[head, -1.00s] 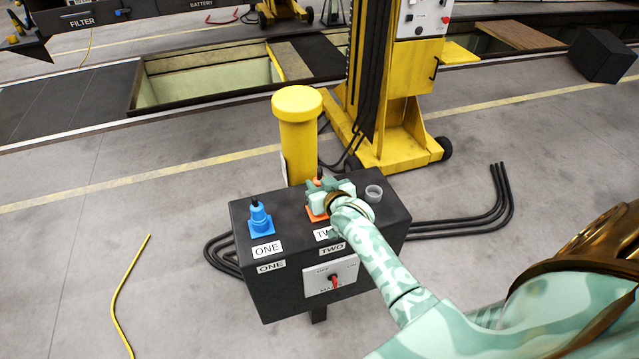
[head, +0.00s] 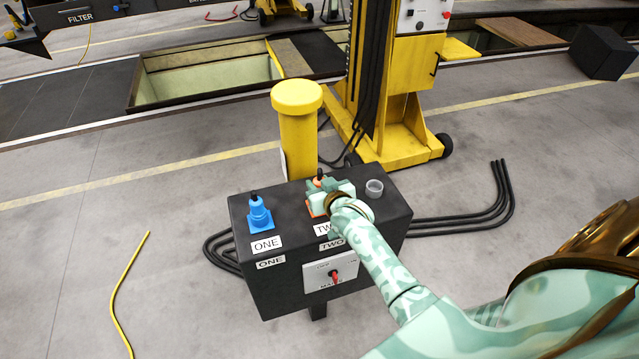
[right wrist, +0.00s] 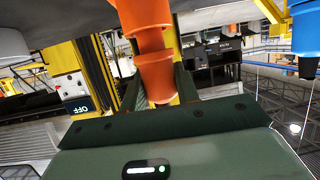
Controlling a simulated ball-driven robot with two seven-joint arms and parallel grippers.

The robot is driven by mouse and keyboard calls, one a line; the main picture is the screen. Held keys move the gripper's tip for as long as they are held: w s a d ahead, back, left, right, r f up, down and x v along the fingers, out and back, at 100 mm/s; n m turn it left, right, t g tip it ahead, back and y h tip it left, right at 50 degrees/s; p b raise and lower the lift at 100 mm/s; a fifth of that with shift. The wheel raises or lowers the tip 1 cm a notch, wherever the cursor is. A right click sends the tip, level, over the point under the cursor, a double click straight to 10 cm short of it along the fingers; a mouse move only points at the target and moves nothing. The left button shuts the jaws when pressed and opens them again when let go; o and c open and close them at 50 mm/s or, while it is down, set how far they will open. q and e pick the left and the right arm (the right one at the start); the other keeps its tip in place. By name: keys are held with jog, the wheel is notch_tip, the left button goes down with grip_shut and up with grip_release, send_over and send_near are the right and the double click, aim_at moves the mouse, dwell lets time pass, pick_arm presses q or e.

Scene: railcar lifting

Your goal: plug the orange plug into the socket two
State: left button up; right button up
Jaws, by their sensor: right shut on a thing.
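The orange plug (head: 319,182) is upright over the place marked TWO on top of the black box, mostly covered by my right gripper (head: 320,191). My right gripper is shut on it. An edge of the orange socket two (head: 314,211) shows below the gripper. In the right wrist view the orange plug (right wrist: 156,72) sits between the fingers, in line with and against the wider orange socket part (right wrist: 143,14). How deep it sits in the socket I cannot tell. My left gripper is not in view.
The black box (head: 262,292) has a blue plug (head: 259,213) at ONE, an empty grey round holder (head: 374,188) and a red switch (head: 334,277) in front. A yellow post (head: 298,140) stands behind. Black cables (head: 470,227) lie on the floor at right.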

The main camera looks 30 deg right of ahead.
jog(key=shift+f+b, duration=0.5)
jog(key=shift+f, duration=0.3)
jog(key=o, duration=1.1)
jog(key=p+v, duration=0.3)
jog(key=v, duration=1.3)
jog(key=shift+s, duration=0.2)
